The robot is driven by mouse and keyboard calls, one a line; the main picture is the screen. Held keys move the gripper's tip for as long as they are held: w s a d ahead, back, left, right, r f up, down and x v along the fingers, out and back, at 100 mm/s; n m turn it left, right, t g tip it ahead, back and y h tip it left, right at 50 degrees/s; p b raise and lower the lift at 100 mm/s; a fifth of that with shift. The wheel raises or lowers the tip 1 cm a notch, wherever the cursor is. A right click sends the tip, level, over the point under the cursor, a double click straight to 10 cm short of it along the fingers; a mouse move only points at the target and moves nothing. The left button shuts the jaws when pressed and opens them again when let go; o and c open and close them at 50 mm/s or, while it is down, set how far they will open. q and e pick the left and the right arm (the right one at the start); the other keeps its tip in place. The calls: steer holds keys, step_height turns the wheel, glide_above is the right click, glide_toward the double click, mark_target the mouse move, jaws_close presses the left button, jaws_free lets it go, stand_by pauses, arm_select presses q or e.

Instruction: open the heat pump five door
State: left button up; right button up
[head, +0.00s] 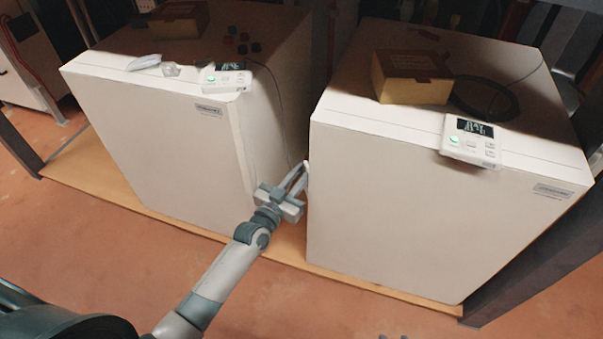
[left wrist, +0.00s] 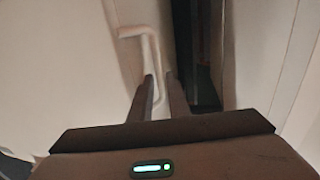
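Two white box-shaped heat pumps stand side by side in the head view, a left one (head: 160,130) and a right one (head: 420,190). I cannot read which is number five. My left gripper (head: 304,170) is at the gap between them, close to the right one's left edge. In the left wrist view a white bar handle (left wrist: 141,33) stands on a pale panel (left wrist: 60,60). The fingers (left wrist: 160,78) of my left gripper are apart, with the handle's lower part between them; firm contact cannot be told. My right gripper is not in view.
Control panels with green lights sit on top of the left (head: 224,80) and right (head: 470,140) units. A cardboard box (head: 412,78) and a black cable coil (head: 486,97) lie on the right unit. Dark posts flank the units.

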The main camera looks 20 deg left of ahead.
arm_select(q)
jaws_close()
stand_by(1.3)
